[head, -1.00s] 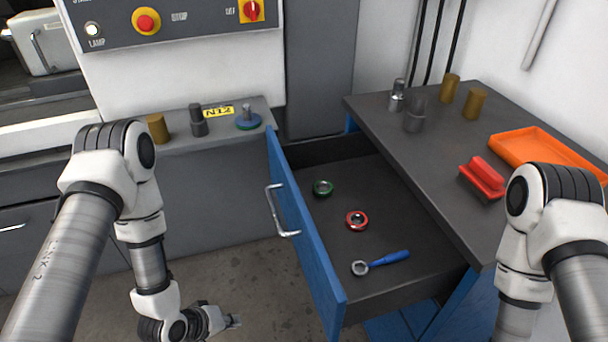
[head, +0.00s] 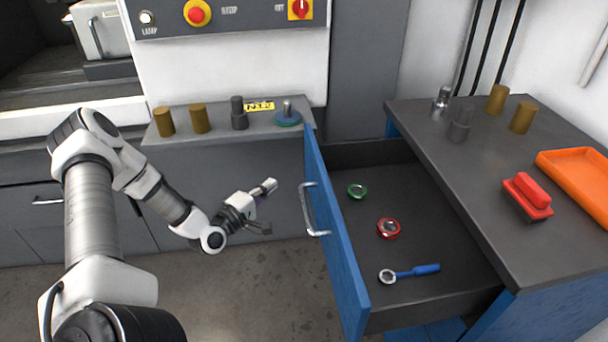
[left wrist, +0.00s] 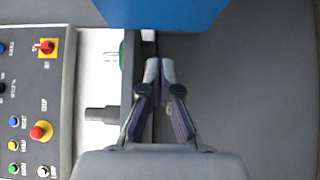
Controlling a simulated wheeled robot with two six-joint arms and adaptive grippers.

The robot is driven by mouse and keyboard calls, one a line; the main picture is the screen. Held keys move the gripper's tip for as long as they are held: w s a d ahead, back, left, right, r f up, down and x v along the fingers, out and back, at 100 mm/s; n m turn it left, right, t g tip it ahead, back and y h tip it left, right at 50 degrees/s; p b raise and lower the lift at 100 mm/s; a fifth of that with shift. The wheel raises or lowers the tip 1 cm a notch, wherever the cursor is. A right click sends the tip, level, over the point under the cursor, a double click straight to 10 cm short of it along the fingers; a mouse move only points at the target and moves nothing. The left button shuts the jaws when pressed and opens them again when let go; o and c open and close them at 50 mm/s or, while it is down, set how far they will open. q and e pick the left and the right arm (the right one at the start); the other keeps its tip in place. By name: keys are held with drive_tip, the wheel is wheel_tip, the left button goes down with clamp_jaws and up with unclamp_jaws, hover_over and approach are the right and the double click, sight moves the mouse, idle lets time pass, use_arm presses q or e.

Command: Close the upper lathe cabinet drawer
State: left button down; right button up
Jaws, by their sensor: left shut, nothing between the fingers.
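The upper drawer of the cabinet is pulled out, with a blue front (head: 337,240) and a silver bar handle (head: 312,210). Inside it lie a green ring (head: 357,191), a red ring (head: 388,229) and a blue-handled tool (head: 415,271). My left gripper (head: 268,190) is left of the drawer front, a short gap from the handle, shut and empty. In the left wrist view the shut fingers (left wrist: 160,68) point toward the blue drawer front (left wrist: 165,12). My right gripper is out of view.
The cabinet top (head: 430,130) holds metal and brass cylinders, a red brush (head: 528,196) and an orange tray (head: 580,180). A grey ledge (head: 220,130) with several cylinders stands behind my left arm. Floor left of the drawer is clear.

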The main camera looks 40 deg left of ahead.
use_arm(q)
drive_tip(key=w, duration=0.3)
drive_tip(key=w+d+b, duration=0.1)
drive_tip(key=w, duration=0.2)
drive_tip(key=w+b, duration=0.1)
drive_tip(key=w, duration=0.2)
drive_tip(key=shift+w+d+f, duration=0.15)
drive_tip(key=shift+w+d, duration=0.35)
drive_tip(key=shift+w, duration=0.1)
